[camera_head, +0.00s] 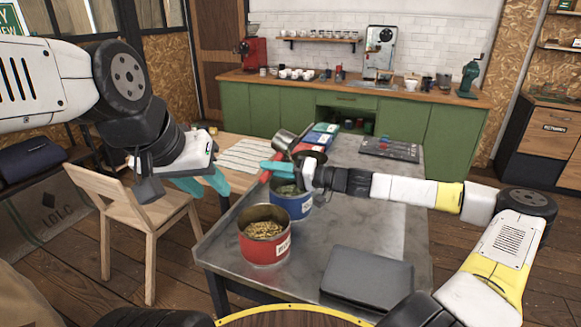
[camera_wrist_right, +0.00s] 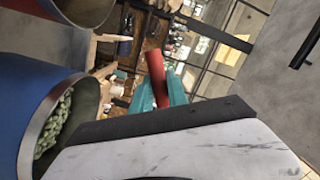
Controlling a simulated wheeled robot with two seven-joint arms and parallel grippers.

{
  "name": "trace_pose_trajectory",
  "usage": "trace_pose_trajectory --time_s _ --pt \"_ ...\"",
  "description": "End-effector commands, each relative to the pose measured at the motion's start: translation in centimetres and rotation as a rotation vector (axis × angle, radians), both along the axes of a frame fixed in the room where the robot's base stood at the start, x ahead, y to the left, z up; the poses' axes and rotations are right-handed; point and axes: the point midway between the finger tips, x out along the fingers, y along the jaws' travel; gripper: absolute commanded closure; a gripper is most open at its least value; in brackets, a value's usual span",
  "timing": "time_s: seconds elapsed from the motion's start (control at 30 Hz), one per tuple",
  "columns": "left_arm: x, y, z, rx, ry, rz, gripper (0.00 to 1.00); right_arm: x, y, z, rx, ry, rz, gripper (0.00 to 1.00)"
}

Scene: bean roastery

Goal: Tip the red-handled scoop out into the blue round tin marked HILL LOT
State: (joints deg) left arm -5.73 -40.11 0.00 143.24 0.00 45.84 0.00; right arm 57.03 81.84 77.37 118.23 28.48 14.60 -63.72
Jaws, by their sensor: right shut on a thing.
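My right gripper (camera_head: 273,168) is shut on the red handle (camera_wrist_right: 157,77) of the scoop, seen between its teal fingers in the right wrist view. The scoop's metal bowl (camera_head: 285,139) is above and behind the blue round tin (camera_head: 292,208) in the head view; its contents are hidden. The blue tin stands upright on the grey table and holds green beans, which also show in the wrist view (camera_wrist_right: 55,122). Its white label is too small to read. My left gripper (camera_head: 204,183) is open and empty, left of the table above the chair.
A red tin (camera_head: 265,247) of tan beans stands in front of the blue tin. A dark flat case (camera_head: 367,278) lies at the table's front right. Coloured boxes (camera_head: 320,136) and a dark tray (camera_head: 390,148) are further back. A wooden chair (camera_head: 125,215) stands left.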

Motion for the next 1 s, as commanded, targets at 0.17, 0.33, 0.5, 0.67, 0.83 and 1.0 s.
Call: trace_pose_trajectory --time_s 0.17,0.33,0.5,0.67,0.83,1.0 --pt "0.0 0.0 0.0 0.0 0.0 0.0 0.64 0.0 0.0 0.2 0.017 -0.008 0.001 1.0" --pt "0.0 0.0 0.0 0.0 0.0 0.0 0.64 0.0 0.0 0.4 0.03 -0.016 0.001 1.0" --pt "0.0 0.0 0.0 0.0 0.0 0.0 0.64 0.0 0.0 0.5 0.041 -0.024 0.001 1.0" --pt "0.0 0.0 0.0 0.0 0.0 0.0 0.64 0.0 0.0 -0.1 -0.024 0.002 0.002 1.0" --pt "0.0 0.0 0.0 0.0 0.0 0.0 0.64 0.0 0.1 -1.5 -0.139 0.068 0.002 1.0" --pt "0.0 0.0 0.0 0.0 0.0 0.0 0.64 -0.1 0.0 -2.5 -0.244 0.132 0.004 1.0"
